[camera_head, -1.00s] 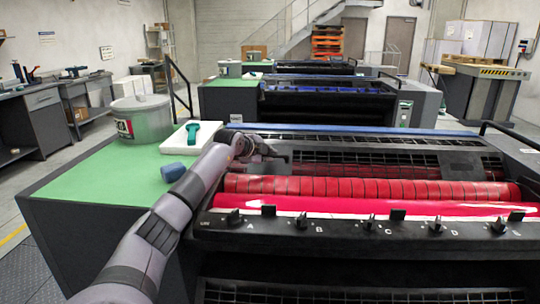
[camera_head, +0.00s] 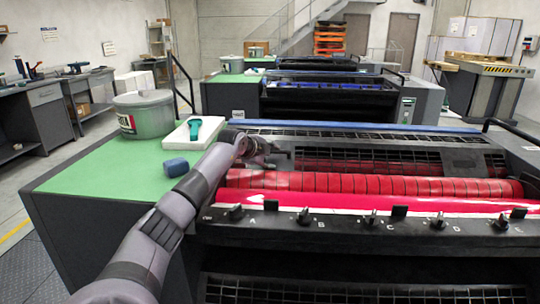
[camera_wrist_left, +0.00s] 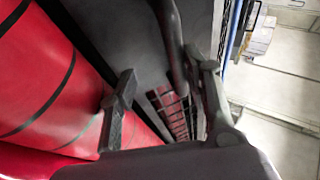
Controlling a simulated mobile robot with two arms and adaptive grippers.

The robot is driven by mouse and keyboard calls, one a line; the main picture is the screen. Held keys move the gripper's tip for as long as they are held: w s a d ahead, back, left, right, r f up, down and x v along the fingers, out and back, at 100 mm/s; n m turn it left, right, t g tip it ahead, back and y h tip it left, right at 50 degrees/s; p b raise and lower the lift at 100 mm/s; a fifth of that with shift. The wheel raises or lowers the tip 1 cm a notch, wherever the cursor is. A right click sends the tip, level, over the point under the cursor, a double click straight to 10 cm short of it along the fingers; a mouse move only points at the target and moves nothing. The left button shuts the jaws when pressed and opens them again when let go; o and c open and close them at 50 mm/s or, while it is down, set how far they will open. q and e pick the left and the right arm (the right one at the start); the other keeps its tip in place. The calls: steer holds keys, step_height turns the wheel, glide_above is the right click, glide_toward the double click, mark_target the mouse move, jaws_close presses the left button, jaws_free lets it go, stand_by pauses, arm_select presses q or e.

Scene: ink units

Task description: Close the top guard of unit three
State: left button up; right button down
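The near press unit has a dark grid top guard (camera_head: 395,160) lying behind a red inked roller (camera_head: 370,184). The roller is exposed in front of the grid. My left gripper (camera_head: 278,157) is at the left end of the guard, behind the roller's left end. In the left wrist view, the fingers of my left gripper (camera_wrist_left: 163,92) stand apart, with a dark bar (camera_wrist_left: 172,40) near them. I cannot tell whether they touch it. The red roller (camera_wrist_left: 45,75) fills the left of that view. My right gripper does not show.
A green side top (camera_head: 115,172) carries an ink can (camera_head: 146,118), a white tray (camera_head: 190,136) and a blue roll (camera_head: 175,167) close to my left arm. A row of keys (camera_head: 370,217) lines the front rail. Another unit (camera_head: 325,100) stands behind.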

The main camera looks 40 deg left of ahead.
arm_select(q)
steer(key=shift+s+f, duration=0.15)
steer(key=shift+f, duration=0.35)
steer(key=v, duration=1)
steer(key=shift+r, duration=0.4)
steer(key=shift+v, duration=0.9)
steer(key=shift+r, duration=0.15)
